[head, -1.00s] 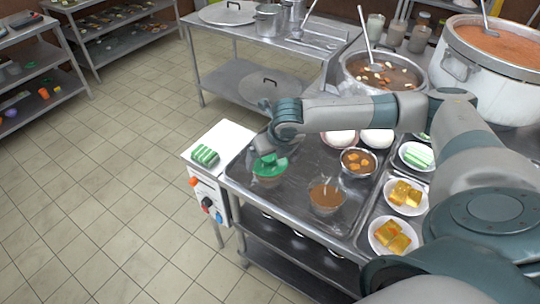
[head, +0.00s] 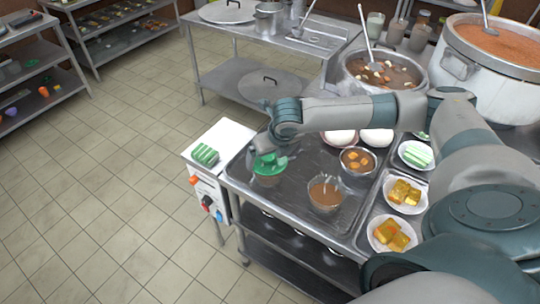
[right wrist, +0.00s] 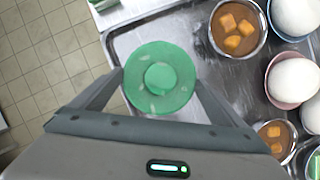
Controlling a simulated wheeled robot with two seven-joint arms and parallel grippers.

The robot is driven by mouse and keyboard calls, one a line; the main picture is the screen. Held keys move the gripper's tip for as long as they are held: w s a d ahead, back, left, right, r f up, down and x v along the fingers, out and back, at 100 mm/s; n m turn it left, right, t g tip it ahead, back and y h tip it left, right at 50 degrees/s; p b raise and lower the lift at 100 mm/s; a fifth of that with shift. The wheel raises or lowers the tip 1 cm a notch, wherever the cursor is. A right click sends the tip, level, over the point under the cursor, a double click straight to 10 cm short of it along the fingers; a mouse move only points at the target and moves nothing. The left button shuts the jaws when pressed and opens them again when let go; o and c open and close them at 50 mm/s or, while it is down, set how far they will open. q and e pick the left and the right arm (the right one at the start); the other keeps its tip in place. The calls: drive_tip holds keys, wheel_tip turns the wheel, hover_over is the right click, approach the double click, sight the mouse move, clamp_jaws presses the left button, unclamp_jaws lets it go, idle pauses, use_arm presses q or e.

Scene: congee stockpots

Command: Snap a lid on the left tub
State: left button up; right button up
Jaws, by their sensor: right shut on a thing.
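A second tub (head: 326,195) with brown contents stands uncovered to the right on the metal tray. My left gripper is not in view.
Several green pieces (head: 205,155) lie on a white-topped stand (head: 228,136) left of the tray (head: 293,205). A bowl with orange cubes (head: 358,161), white rounded items (head: 376,138) and plates of yellow food (head: 404,194) crowd the right side. Large pots (head: 490,75) stand behind.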

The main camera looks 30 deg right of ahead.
drive_tip(key=shift+p, duration=0.4)
idle(0.6)
drive_tip(key=o, duration=0.7)
drive_tip(key=shift+r, duration=0.1)
drive_tip(key=shift+r+p, duration=3.4)
drive_tip(key=shift+p, duration=0.85)
clamp_jaws()
